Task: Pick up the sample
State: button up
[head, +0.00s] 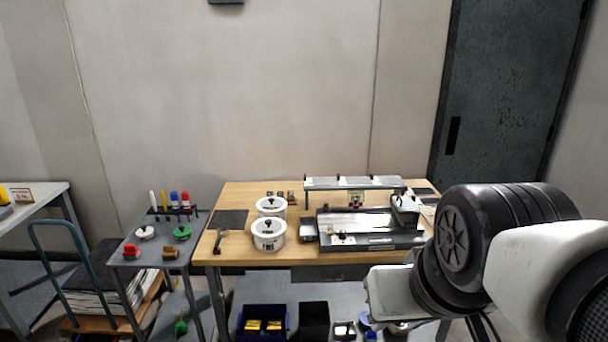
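I cannot tell for certain which item is the sample. Small dark grey pieces (281,196) lie in a row at the back of the wooden table (240,193). A raised rack (352,184) at the back right carries several grey, flat-looking pieces; whether they are rolls is too small to tell. A grey metal machine (372,240) with a tray-like bed stands at the table's front right. My arm comes in from the lower right, in front of the table's right corner. Its fingers do not show, so I cannot see whether they hold anything.
Two white lidded pots (268,241) stand mid-table, with a dark mat (231,219) to their left. A cart (100,290) stands lower left. Bins (314,318) sit on the lower shelf. The table's left front is partly clear.

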aim_at(376, 180)
jog(key=i+l, duration=0.15)
jog(key=i, duration=0.35)
jog(key=i+l, duration=0.15)
jog(key=i, duration=0.3)
jog(key=i+l, duration=0.1)
jog(key=i, duration=0.4)
jog(key=i+l, duration=0.15)
jog(key=i, duration=0.3)
jog(key=l, duration=0.9)
